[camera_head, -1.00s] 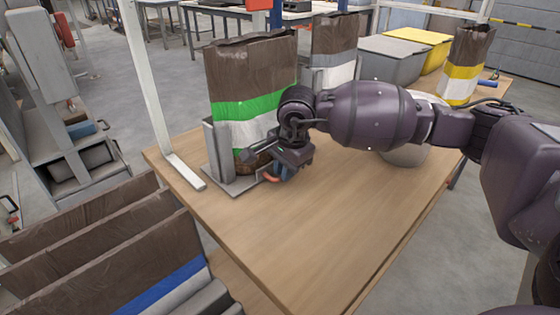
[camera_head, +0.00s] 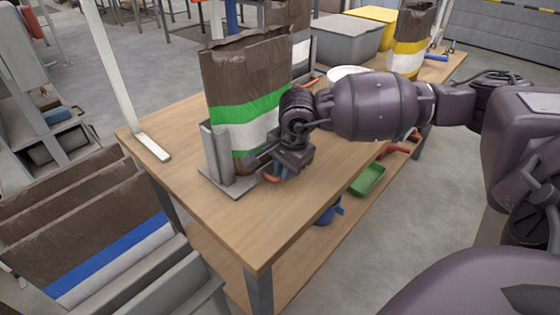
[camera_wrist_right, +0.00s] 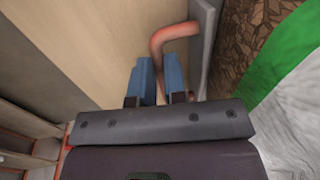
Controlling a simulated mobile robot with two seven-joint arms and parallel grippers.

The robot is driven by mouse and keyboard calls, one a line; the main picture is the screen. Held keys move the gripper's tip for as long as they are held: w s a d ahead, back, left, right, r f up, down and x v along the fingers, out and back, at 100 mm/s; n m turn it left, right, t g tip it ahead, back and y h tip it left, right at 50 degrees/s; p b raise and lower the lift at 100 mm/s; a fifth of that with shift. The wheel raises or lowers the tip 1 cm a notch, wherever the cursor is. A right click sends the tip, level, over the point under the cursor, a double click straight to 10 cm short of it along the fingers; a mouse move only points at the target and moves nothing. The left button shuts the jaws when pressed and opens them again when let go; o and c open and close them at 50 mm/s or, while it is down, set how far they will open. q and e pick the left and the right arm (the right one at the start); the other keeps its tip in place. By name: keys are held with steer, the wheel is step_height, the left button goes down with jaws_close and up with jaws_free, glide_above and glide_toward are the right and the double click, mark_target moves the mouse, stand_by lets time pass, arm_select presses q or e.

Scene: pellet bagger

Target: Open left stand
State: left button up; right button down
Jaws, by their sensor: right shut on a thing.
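The left stand (camera_head: 217,155) is a grey metal holder near the table's left end. A tall brown bag (camera_head: 245,70) with a green and a white band stands upright in it. My right gripper (camera_head: 276,175) is low at the stand's front right side, and its blue fingers (camera_wrist_right: 162,83) are shut on the stand's bent orange handle (camera_wrist_right: 168,36). The handle runs down between the fingers beside the stand's grey plate (camera_wrist_right: 205,50). In the head view my wrist hides part of the bag and most of the handle. My left gripper is not in view.
Another brown bag (camera_head: 284,14) stands behind on the wooden table (camera_head: 235,222), and a yellow-banded bag (camera_head: 412,28) stands further right. A white post (camera_head: 112,75) rises at the left. Several bags (camera_head: 70,240) fill the lower left. The table's front corner is clear.

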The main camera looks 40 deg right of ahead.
steer(key=shift+s+d, duration=0.1)
steer(key=shift+s, duration=0.45)
steer(key=shift+f, duration=0.1)
steer(key=c, duration=1.2)
jaws_free()
steer(key=shift+o, duration=0.2)
steer(key=shift+r, duration=0.4)
step_height(320, 180, up, 10)
steer(key=s+p, duration=0.2)
steer(key=shift+d+p, duration=0.15)
steer(key=shift+p, duration=0.15)
